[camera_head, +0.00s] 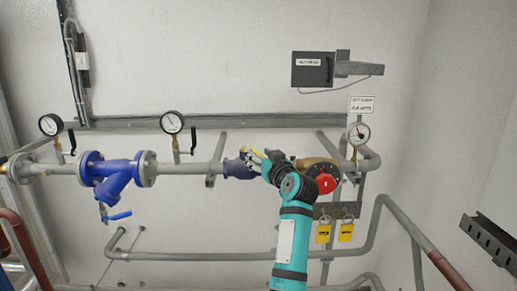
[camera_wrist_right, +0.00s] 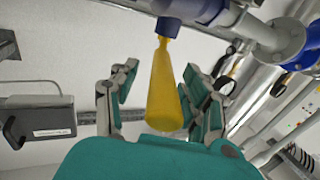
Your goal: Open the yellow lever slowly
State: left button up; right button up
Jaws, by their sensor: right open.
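The yellow lever (camera_wrist_right: 164,90) hangs from a dark blue valve body (camera_wrist_right: 185,8) in the right wrist view. Only a small part of the lever (camera_head: 257,153) shows in the head view, beside the blue valve (camera_head: 238,168) on the pipe. My right gripper (camera_wrist_right: 162,82) is open, with one finger on each side of the lever and visible gaps between. In the head view my right gripper (camera_head: 256,159) is in front of the pipe and partly hides the lever. My left gripper is not in view.
A red round part (camera_head: 326,184) sits just right of my right wrist. Gauges (camera_head: 172,122) stand above the pipe. A blue strainer-like fitting (camera_head: 112,176) is at left. A grey box (camera_head: 312,69) is on the wall.

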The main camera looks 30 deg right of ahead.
jog(key=shift+w, duration=0.45)
grip_shut()
